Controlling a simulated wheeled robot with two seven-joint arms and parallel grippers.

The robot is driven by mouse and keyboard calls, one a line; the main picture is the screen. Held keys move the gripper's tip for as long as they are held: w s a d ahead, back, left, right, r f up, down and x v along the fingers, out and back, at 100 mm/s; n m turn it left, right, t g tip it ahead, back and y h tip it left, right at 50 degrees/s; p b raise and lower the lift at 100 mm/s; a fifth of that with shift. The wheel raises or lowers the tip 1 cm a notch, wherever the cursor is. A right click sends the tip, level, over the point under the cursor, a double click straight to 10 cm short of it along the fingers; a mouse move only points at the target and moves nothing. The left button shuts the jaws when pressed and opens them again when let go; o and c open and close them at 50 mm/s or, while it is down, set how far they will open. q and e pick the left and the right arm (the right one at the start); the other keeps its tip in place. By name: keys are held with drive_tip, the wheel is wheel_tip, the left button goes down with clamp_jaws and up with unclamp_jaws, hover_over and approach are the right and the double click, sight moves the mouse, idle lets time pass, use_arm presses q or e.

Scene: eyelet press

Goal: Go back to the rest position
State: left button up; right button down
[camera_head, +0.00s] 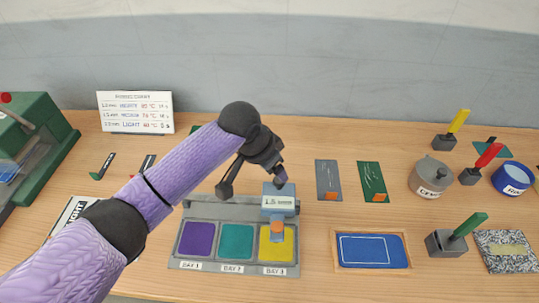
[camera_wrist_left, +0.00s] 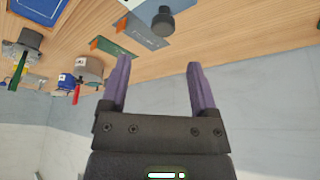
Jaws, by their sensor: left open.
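My left gripper (camera_head: 279,172) is high over the back of the grey three-slot tray (camera_head: 187,265) in the head view, at the end of my purple arm. In the left wrist view its two purple fingers (camera_wrist_left: 157,65) stand apart with nothing between them. The gripper looks open and empty. My right gripper is in neither view.
The tray holds purple (camera_head: 198,240), teal (camera_head: 237,242) and yellow (camera_head: 281,250) squares, with a blue labelled block (camera_head: 279,189) at its right. A blue panel (camera_head: 373,251), grey pot (camera_head: 432,175) and blue tub (camera_head: 513,178) stand rightward. A green machine (camera_head: 58,128) stands left.

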use_arm(q)
drive_tip(key=v, duration=0.3)
